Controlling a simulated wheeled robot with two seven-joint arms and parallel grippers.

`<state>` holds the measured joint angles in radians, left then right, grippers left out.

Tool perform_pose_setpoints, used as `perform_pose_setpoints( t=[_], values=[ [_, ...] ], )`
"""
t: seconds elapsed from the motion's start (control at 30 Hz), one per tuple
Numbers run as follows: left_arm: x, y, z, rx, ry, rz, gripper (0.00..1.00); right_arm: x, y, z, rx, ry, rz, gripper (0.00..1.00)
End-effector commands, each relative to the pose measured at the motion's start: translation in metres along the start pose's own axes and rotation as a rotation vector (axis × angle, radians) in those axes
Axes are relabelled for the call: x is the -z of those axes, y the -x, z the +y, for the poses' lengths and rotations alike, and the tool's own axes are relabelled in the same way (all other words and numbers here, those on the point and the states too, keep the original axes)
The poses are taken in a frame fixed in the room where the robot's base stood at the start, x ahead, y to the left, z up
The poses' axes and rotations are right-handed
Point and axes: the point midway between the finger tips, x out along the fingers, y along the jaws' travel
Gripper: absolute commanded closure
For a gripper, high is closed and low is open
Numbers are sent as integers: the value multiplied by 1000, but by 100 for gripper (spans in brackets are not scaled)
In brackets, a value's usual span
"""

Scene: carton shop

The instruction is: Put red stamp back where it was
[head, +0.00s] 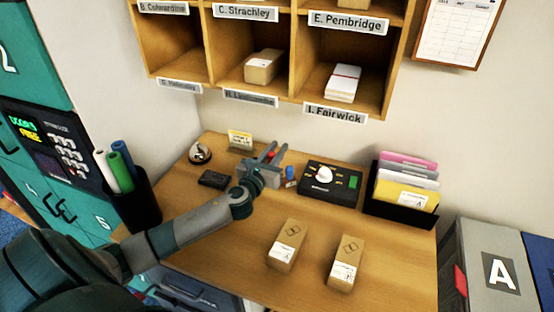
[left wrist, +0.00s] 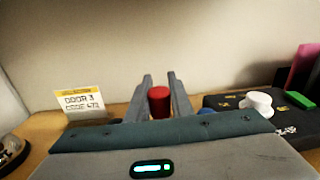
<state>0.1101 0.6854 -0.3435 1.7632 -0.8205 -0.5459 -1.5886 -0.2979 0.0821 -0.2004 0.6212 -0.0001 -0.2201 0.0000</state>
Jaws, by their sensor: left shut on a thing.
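The red stamp (left wrist: 159,102) shows as a red cylinder between the two fingers of my left gripper (left wrist: 159,78) in the left wrist view. My left gripper (head: 276,148) is shut on it, over the back part of the wooden desk (head: 215,260). In the head view only a little of the red stamp (head: 271,155) shows between the fingers. A small blue-topped stamp (head: 290,173) stands just right of the gripper. A dark flat pad (head: 213,179) lies to the left. The stamp's lower end is hidden. My right gripper is not in view.
A black device with a white knob (head: 324,174) and a black file holder (head: 397,209) stand to the right. A bell (head: 200,153) and a yellow-topped card (head: 240,138) are at the back left. Two cartons (head: 287,245) (head: 344,262) lie in front. Wooden pigeonholes (head: 228,70) hang above.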

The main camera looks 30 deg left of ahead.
Motion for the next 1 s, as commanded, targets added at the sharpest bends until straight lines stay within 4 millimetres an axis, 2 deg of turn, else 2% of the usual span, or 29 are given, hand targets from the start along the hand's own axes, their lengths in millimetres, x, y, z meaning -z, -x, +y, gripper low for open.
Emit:
perform_pose_setpoints(
  t=[0.17, 0.5, 0.93, 0.97, 1.0],
  values=[
    [2, 0, 0, 0, 0, 0, 94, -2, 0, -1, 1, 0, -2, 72],
    [36, 0, 2, -1, 0, 2, 94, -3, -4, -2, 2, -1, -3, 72],
    [41, 0, 2, 0, -1, 1, 94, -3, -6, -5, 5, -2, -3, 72],
    [41, 0, 2, 0, -1, 1, 78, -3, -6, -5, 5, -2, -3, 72],
    [40, 0, 2, 0, -1, 1, 68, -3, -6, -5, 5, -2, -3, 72]
  ],
)
